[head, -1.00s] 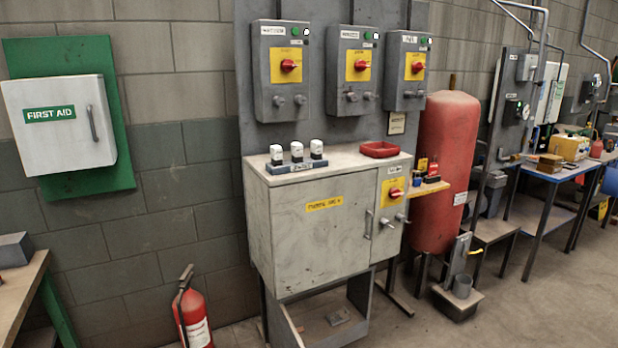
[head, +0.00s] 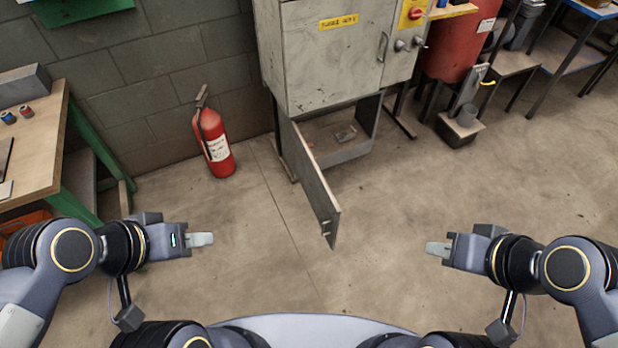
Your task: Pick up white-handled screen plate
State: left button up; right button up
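I cannot make out a white-handled screen plate in the head view. A small grey item (head: 346,133) lies in the open lower compartment of the grey cabinet (head: 325,60); it is too small to tell what it is. My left gripper (head: 208,239) is over the floor at left, pointing inward, and touches nothing. My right gripper (head: 430,248) is over the floor at right, pointing inward, and touches nothing. Each shows its fingers side-on, so their opening is hidden. The cabinet's top is out of view.
An open door panel (head: 315,185) juts out from the lower compartment towards me. A red fire extinguisher (head: 213,142) stands by the wall. A wooden bench (head: 35,150) is at left.

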aim_at(348, 134)
jog(key=i+l+u, duration=0.15)
jog(key=u, duration=0.35)
jog(key=i+l+u, duration=0.1)
jog(key=l+u, duration=0.35)
jog(key=i+l+u, duration=0.2)
jog(key=l, duration=0.6)
jog(key=l+u, duration=0.15)
jog(key=l, duration=0.65)
jog(key=i+l+u, duration=0.2)
jog(key=l, duration=1.8)
